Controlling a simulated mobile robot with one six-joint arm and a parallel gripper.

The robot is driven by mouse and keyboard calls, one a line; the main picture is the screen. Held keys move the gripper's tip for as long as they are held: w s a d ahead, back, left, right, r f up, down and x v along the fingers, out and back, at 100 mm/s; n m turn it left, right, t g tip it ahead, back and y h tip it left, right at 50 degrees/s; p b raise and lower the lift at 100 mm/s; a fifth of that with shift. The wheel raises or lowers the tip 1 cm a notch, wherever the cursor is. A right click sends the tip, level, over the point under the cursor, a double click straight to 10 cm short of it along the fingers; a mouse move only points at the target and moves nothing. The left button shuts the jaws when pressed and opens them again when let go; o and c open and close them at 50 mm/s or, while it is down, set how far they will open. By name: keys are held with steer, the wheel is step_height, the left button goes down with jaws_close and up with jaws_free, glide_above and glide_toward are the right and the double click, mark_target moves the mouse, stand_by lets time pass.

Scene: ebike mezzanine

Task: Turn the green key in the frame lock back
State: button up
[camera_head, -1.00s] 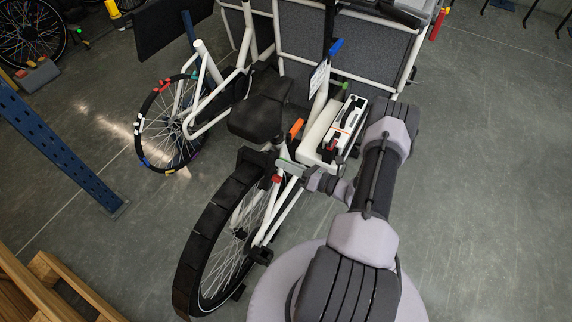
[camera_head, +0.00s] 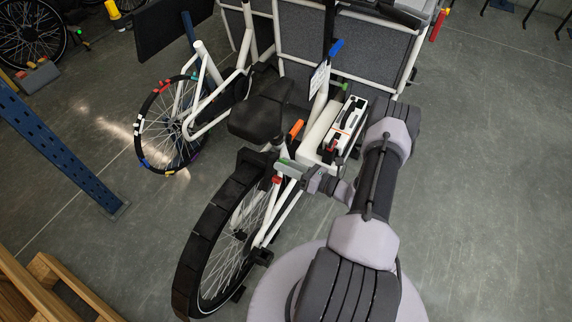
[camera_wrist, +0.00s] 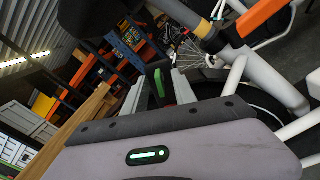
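The white bike (camera_head: 275,225) stands with its black-covered rear wheel toward me. My gripper (camera_head: 287,169) is at the frame just above that wheel, below the saddle. A small green piece, seemingly the green key (camera_head: 284,161), shows at the fingertips. In the wrist view the green key (camera_wrist: 160,84) stands upright between the two grey fingers of my gripper (camera_wrist: 160,90). The fingers look apart, with dark gaps beside the key; I cannot tell whether either touches it. The lock body is mostly hidden behind the fingers and my wrist.
The black saddle (camera_head: 257,117) and an orange lever (camera_head: 296,129) are close above my gripper. A red piece (camera_head: 276,180) sits just below it. A white box (camera_head: 347,125) is mounted to the right. Floor at right is clear.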

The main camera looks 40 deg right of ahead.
steer(key=v, duration=0.8)
steer(key=shift+b, duration=0.3)
steer(key=shift+s+d, duration=0.1)
